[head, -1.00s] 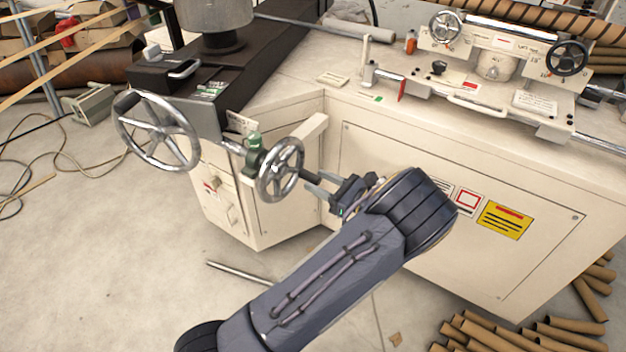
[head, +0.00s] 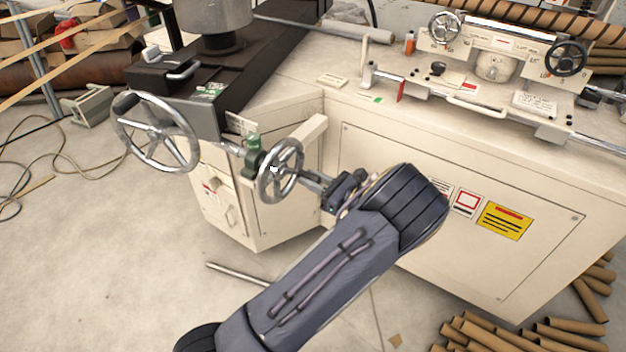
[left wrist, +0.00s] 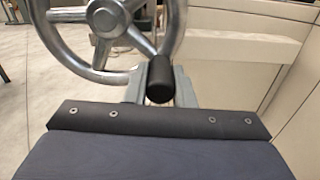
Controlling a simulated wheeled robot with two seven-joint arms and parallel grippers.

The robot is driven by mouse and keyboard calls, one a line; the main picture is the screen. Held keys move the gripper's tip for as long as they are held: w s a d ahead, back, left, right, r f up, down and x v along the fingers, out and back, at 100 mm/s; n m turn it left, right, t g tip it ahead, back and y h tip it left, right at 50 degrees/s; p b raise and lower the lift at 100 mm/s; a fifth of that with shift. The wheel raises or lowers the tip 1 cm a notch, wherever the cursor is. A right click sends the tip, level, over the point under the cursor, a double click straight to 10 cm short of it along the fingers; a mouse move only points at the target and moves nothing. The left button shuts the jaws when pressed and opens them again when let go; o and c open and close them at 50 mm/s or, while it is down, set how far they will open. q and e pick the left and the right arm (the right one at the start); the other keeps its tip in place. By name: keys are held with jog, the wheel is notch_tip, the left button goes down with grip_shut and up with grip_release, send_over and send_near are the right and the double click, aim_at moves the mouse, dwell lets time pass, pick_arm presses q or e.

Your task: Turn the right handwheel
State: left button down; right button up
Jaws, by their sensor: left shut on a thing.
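The right handwheel (head: 264,190) is the smaller spoked metal wheel at the front of the cream cabinet, beside a green fitting. My left gripper (head: 309,181) comes to it from the right and is shut on its handle. In the left wrist view the black handle (left wrist: 160,80) stands between the two grey fingers, with the wheel's rim and spokes (left wrist: 108,20) behind it. In the head view the fingers mostly hide the handle. My right gripper is not in view.
A larger handwheel (head: 187,160) stands to the left. The cream machine cabinet (head: 400,160) lies close behind my arm. A metal rod (head: 238,272) lies on the floor, and cardboard tubes (head: 480,335) are piled at the lower right. Open floor lies at the left.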

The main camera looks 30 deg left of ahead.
aim_at(290, 144)
pick_arm(q)
jog(key=shift+w+r, duration=0.1)
jog(key=r+n, duration=0.1)
jog(key=w+n, duration=0.1)
jog(key=n, duration=0.1)
jog(key=shift+d+r, duration=0.1)
jog(key=shift+r, duration=0.3)
jog(key=r+n, duration=0.2)
jog(key=n, duration=0.1)
jog(key=r+n, duration=0.2)
jog(key=n, duration=0.2)
jog(key=r+n+b, duration=0.1)
jog(key=r+n, duration=0.1)
jog(key=n, duration=0.2)
jog(key=shift+s+r, duration=0.2)
jog(key=shift+r, duration=0.15)
jog(key=s+r+n+b, duration=0.1)
jog(key=n, duration=0.2)
jog(key=shift+s+r, duration=0.1)
jog(key=shift+r, duration=0.1)
jog(key=shift+s+a+r+n+b, duration=0.1)
jog(key=shift+s+r+n+b, duration=0.3)
jog(key=shift+n, duration=0.4)
jog(key=shift+s+a+r+n+b, duration=0.1)
jog(key=shift+s+r+n+b, duration=0.05)
jog(key=shift+s+n+b, duration=0.55)
jog(key=shift+s+r+n+b, duration=0.25)
jog(key=shift+r+n+b, duration=0.05)
jog(key=shift+n, duration=0.6)
